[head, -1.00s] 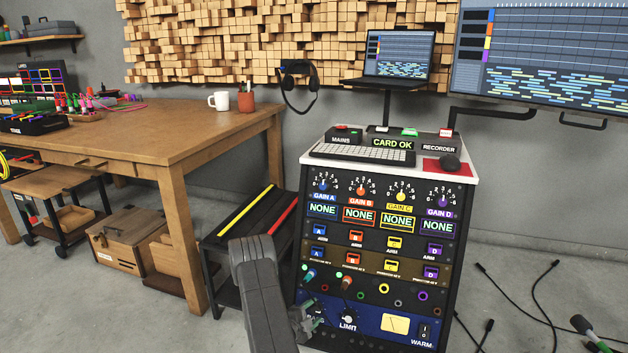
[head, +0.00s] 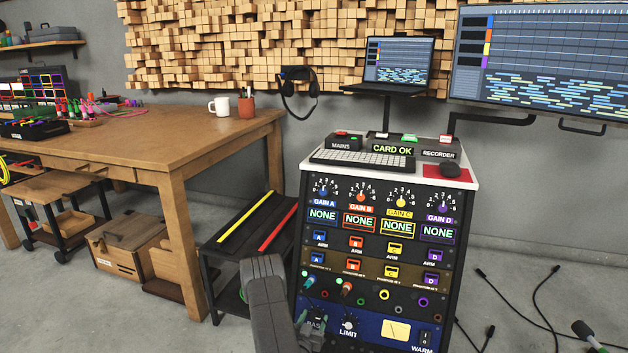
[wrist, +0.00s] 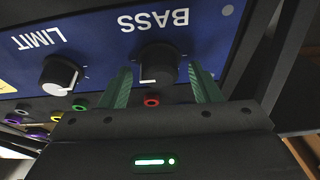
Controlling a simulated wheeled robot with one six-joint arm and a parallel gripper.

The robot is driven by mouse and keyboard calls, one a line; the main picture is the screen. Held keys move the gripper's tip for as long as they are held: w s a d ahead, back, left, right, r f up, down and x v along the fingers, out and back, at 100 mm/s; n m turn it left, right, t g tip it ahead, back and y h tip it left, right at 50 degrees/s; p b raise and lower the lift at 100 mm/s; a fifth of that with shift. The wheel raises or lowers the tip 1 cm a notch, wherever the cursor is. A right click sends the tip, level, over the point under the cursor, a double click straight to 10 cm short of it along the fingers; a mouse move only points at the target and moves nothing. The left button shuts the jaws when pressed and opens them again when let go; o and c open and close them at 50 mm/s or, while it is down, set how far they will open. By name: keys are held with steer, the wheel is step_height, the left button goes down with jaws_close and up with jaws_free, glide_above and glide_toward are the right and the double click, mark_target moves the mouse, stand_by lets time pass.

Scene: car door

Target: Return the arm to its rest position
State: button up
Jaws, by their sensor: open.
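My gripper (wrist: 163,90) shows in the wrist view with its two green fingers open and nothing between the tips that it clearly grips. The BASS knob (wrist: 157,66), black with a white mark, appears between and beyond the fingertips. I cannot tell how far the tips are from it. In the head view my arm rises from the bottom edge, bent, in front of the rack's lower left. My gripper (head: 312,328) is partly hidden there by the arm, close to the blue BASS and LIMIT panel (head: 376,328).
The rack's LIMIT knob (head: 349,325) is right of BASS. A black stand with yellow and red strips (head: 242,222) is left of the rack. A wooden workbench (head: 150,150) is further left. Cables (head: 540,305) lie on the floor at right; grey floor shows between.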

steer(key=n+y, duration=0.2)
steer(key=n, duration=0.2)
steer(key=shift+d, duration=0.1)
stand_by(0.3)
